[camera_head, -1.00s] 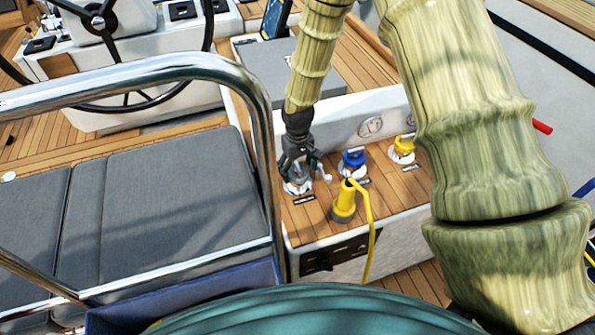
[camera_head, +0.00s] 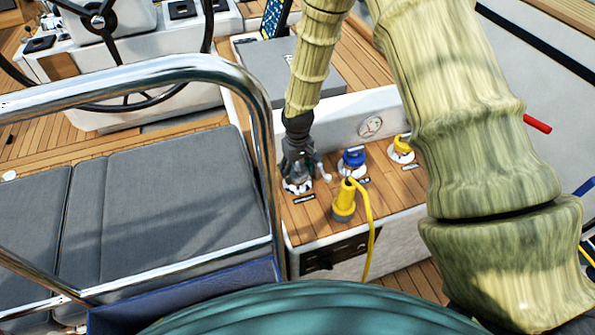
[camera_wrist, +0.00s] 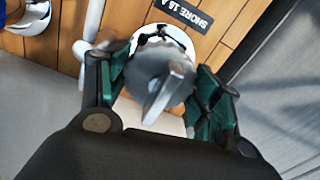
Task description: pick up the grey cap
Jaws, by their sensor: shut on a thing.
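The grey cap (camera_wrist: 163,82), round with a raised grip bar, is between the fingers of my gripper (camera_wrist: 163,92) in the wrist view. The fingers are shut on its sides. Beyond the cap is a white round socket flange (camera_wrist: 190,37) with dark parts showing inside it, by a label reading SHORE 16 A. The cap looks off the socket and close above it; the exact gap is hard to tell. In the head view my gripper (camera_head: 299,168) is over the left-hand socket (camera_head: 298,187), and the cap is mostly hidden by the fingers.
A blue-capped socket (camera_head: 353,160) and a yellow-capped socket (camera_head: 402,149) stand to the right. A yellow plug (camera_head: 344,203) with a cable stands in front. A white lever (camera_wrist: 92,38) is close to the left finger. A steel rail (camera_head: 262,120) and grey cushions (camera_head: 180,195) are to the left.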

